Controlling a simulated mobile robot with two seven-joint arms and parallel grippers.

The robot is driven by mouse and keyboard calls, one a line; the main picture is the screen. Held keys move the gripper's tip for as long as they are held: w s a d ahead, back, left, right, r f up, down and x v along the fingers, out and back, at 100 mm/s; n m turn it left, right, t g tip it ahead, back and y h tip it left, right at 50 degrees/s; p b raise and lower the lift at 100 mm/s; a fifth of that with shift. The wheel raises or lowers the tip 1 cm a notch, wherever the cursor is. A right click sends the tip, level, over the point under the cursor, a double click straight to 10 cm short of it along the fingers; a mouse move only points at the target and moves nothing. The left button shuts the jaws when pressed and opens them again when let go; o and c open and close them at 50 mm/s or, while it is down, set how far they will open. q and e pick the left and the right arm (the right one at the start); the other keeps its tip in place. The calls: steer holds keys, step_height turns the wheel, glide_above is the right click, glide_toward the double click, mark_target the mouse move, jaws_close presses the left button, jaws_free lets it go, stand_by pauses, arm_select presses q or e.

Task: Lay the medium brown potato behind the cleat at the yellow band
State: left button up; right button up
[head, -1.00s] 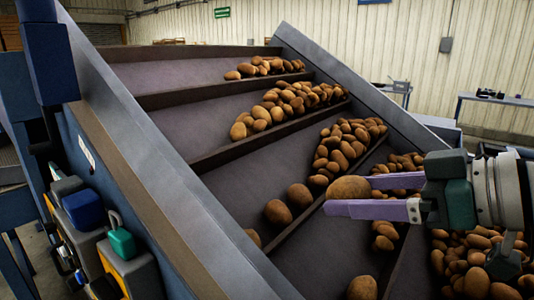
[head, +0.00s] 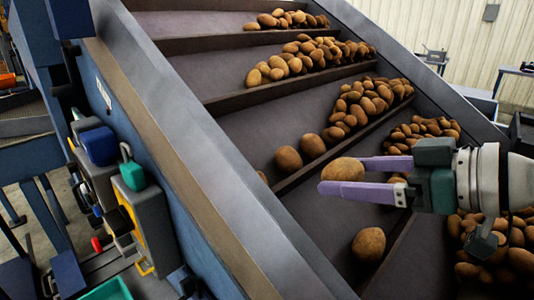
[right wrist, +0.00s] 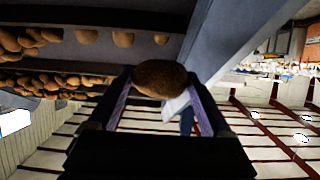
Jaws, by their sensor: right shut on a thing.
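My right gripper (head: 352,178) is shut on a brown potato (head: 342,169), held between its purple fingers. In the right wrist view the held potato (right wrist: 160,78) sits between the fingertips. The gripper appears above the sloping dark belt (head: 210,65). A raised cleat (head: 290,90) crosses the belt, with other cleats above and below it. A single potato (head: 369,244) lies on the belt below the gripper. I cannot make out a yellow band on the belt. My left gripper is not in view.
Heaps of potatoes (head: 372,100) lie behind the cleats, mostly toward the right. A grey side rail (head: 205,150) runs along the belt's left edge and another rail (head: 410,85) along the right.

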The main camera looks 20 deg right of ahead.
step_height(320, 180, down, 16)
steer(key=b, duration=1.4)
steer(key=shift+r, duration=0.1)
steer(key=o, duration=1.2)
steer(key=shift+s, duration=0.1)
steer(key=shift+v, duration=4.9)
